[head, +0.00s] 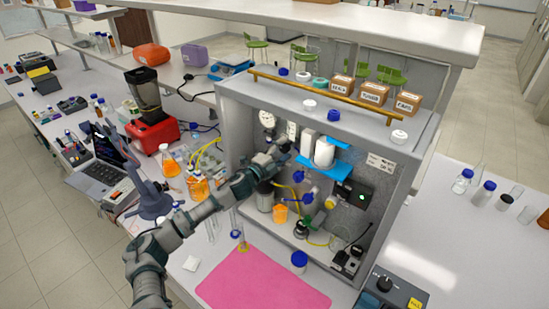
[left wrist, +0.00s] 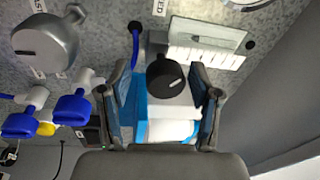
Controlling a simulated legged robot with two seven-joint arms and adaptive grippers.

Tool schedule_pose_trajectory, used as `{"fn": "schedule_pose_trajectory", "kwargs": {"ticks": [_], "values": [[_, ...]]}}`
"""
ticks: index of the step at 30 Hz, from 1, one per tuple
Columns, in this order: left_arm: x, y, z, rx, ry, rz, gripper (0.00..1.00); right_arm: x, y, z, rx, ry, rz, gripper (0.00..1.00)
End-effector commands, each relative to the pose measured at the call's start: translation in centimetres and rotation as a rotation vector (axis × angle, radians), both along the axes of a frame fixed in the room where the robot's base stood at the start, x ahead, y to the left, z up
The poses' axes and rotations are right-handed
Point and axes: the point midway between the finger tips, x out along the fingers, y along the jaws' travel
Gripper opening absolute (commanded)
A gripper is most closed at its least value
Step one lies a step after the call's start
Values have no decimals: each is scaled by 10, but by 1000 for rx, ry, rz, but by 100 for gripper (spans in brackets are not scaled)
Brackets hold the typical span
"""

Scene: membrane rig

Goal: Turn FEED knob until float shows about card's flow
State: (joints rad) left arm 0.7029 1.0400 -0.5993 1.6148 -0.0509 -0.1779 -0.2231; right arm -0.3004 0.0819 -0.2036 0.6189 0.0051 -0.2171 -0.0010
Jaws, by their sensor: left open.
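My left gripper (head: 268,164) reaches into the grey rig cabinet (head: 428,150), near its left side. In the left wrist view the left gripper (left wrist: 166,108) is open, one finger on each side of a round black knob (left wrist: 167,80). A partly cut-off label (left wrist: 160,8) ending in "ED" lies above this knob. I cannot tell whether the fingers touch it. A clear flow meter with scale marks (left wrist: 205,44) lies beyond; its float cannot be made out. A white printed card (head: 380,162) is on the cabinet's back wall, too small to read. My right gripper is not in view.
A grey knob (left wrist: 45,45) and blue-handled valves (left wrist: 72,108) lie left of the gripper. A blue bracket (head: 322,170) holds white cylinders (head: 324,152) close by. Orange-filled flasks (head: 198,187) stand left of the cabinet.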

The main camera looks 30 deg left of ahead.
Motion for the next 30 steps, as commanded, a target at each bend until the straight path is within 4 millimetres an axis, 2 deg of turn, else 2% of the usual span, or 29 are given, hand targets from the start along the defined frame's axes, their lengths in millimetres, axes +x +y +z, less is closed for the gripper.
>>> {"fn": "schedule_pose_trajectory", "kwargs": {"ticks": [18,24,30], "values": [[-87,16,-16,-1,8,-2,63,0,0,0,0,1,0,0],[-103,19,-18,-1,6,-1,63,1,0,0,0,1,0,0],[-109,21,-18,0,5,-1,63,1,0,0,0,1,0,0]]}}
